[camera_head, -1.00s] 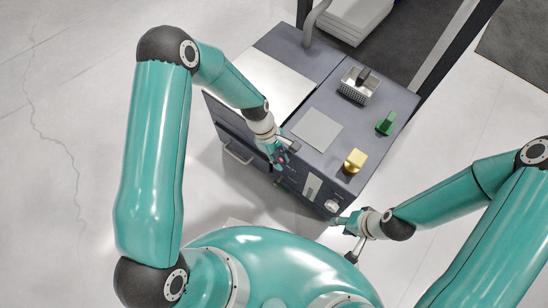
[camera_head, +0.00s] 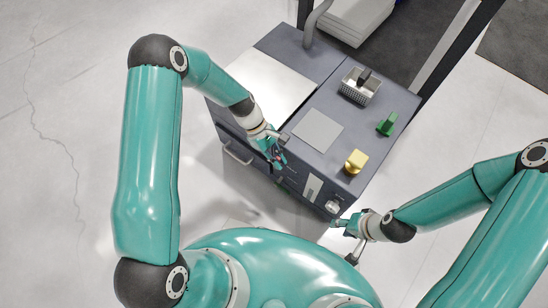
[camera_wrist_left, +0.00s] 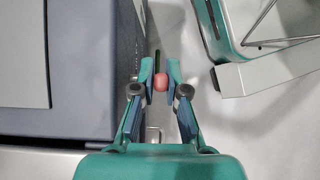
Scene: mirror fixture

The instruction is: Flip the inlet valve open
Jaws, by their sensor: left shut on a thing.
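My left gripper (camera_head: 277,158) is at the front side of the grey cabinet (camera_head: 330,175). In the left wrist view its two fingertips (camera_wrist_left: 160,78) close around a small red knob (camera_wrist_left: 161,82), which looks like the handle end of the inlet valve. A thin green strip shows just past the knob. The valve's body is mostly hidden by the gripper in the head view. My right gripper (camera_head: 340,223) is low at the cabinet's near right corner, beside a pale round knob (camera_head: 332,206); its fingers are too small to read.
A drawer handle (camera_head: 238,153) sticks out at the front left. The floor to the left is clear.

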